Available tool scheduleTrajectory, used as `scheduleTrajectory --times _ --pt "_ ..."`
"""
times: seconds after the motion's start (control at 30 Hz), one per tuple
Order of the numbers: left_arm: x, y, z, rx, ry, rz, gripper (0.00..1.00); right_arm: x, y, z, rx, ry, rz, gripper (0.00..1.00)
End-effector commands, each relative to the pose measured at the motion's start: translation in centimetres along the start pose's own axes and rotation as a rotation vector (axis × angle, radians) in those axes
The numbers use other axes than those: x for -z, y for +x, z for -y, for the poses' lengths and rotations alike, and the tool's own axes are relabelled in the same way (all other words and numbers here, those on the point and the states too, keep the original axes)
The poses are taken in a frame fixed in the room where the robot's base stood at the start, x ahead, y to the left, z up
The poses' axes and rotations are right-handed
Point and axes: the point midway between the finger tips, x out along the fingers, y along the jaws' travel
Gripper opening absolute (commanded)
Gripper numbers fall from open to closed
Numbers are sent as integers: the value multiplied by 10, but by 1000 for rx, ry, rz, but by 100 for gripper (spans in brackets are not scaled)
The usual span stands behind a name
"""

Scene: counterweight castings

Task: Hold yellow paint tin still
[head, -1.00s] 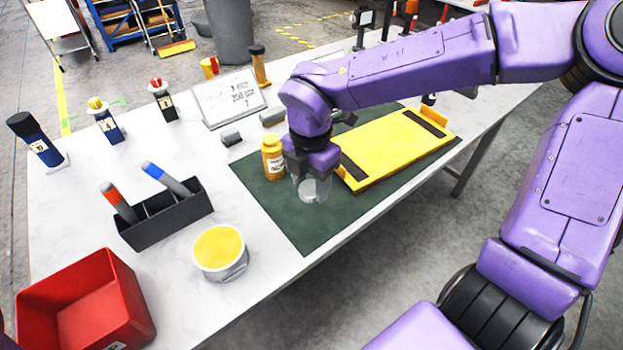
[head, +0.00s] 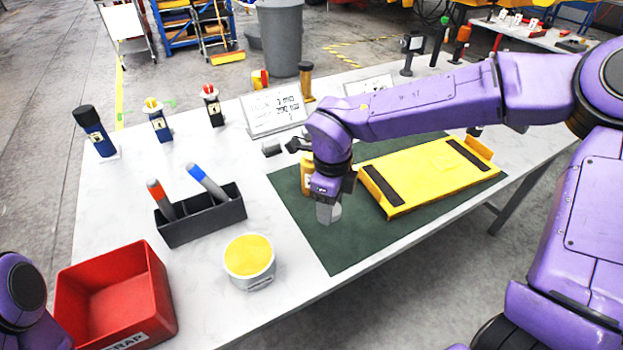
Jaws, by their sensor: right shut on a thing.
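The yellow paint tin (head: 261,283) is a short, pale round tin with a yellow top. It stands upright on the white table, left of the green mat, and nothing touches it. My right gripper (head: 328,207) points down over the mat, to the right of and beyond the tin. It is shut on a small pale grey cylinder (head: 328,214), mostly hidden by the gripper. A yellow bottle (head: 306,177) stands close behind the gripper, partly covered. Part of my left arm shows at the lower left edge; its gripper is out of view.
A red bin (head: 150,318) and a dark holder (head: 203,222) with two markers stand left of the tin. A yellow plate (head: 425,175) lies on the green mat (head: 350,250). Labelled bottles and a sign (head: 272,110) stand farther back. The table right of the tin is clear.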

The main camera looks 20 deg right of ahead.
Motion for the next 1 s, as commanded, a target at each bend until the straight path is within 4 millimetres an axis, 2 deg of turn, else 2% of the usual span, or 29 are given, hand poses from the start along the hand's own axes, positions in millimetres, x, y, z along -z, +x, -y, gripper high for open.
scheduleTrajectory --times 0.1,0.4,0.5,0.6,0.77,1.0 --pt "0 0 0 0 0 0 60 -9 9 2 -2 -445 0 22" --pt "0 0 0 0 0 0 60 -30 31 4 -3 -1601 9 22" --pt "0 0 0 0 0 0 60 -36 37 5 1 -1936 13 22" --pt "0 0 0 0 0 0 60 -40 42 5 3 -2190 18 22" --pt "0 0 0 0 0 0 60 -44 46 6 8 -2391 19 22" --pt "0 0 0 0 0 0 60 -44 46 6 9 -2416 19 22"
